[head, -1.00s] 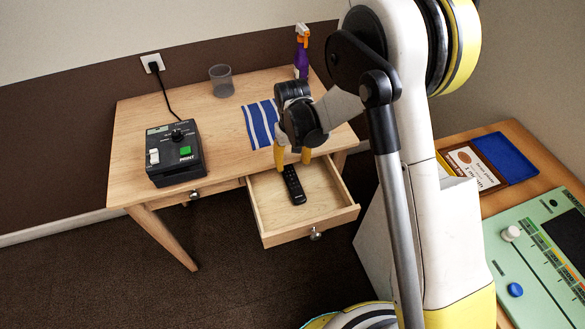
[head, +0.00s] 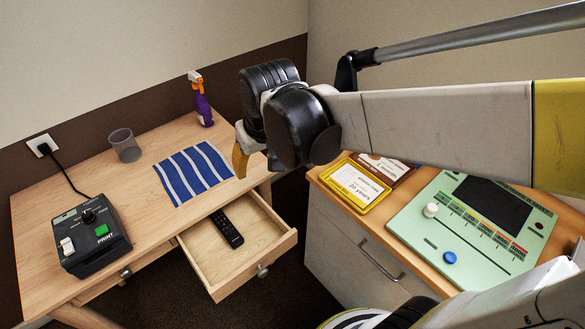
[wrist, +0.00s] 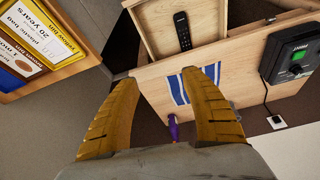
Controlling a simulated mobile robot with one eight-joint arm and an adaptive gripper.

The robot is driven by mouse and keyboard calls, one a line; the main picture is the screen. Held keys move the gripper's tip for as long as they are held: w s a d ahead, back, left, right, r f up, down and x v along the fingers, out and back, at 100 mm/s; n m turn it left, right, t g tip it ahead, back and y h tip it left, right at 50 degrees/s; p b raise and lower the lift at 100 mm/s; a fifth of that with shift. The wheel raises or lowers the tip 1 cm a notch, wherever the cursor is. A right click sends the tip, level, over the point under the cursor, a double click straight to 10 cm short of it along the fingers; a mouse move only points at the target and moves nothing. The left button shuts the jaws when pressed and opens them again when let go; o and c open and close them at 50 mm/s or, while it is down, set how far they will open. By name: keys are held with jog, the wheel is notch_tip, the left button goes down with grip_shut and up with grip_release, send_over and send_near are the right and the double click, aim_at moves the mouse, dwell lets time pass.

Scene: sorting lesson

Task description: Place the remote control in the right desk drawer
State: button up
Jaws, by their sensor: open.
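The black remote control (head: 227,228) lies inside the open right desk drawer (head: 272,246), on its floor. It also shows in the wrist view (wrist: 183,31), lying in the drawer (wrist: 150,46). My gripper (head: 241,160) is above the desk's right edge, up and away from the drawer, in the head view. In the wrist view my gripper's two yellow fingers (wrist: 163,92) are spread apart with nothing between them. Nothing touches the remote except the drawer.
The desk (head: 140,185) holds a printer box (head: 92,240), a grey cup (head: 124,146), a striped blue cloth (head: 190,172) and a purple spray bottle (head: 203,108). A second cabinet (head: 345,235) at right bears a green panel (head: 470,225) and label trays (head: 357,185).

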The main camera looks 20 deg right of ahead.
jog(key=s+d+r+t, duration=0.1)
jog(key=s+d, duration=0.1)
jog(key=s, duration=0.3)
jog(key=s+d+r+m+t, duration=0.1)
jog(key=s+d+t, duration=0.1)
jog(key=s, duration=0.4)
jog(key=shift+s+d+r, duration=0.15)
jog(key=shift+d+r, duration=0.1)
jog(key=shift+d, duration=0.55)
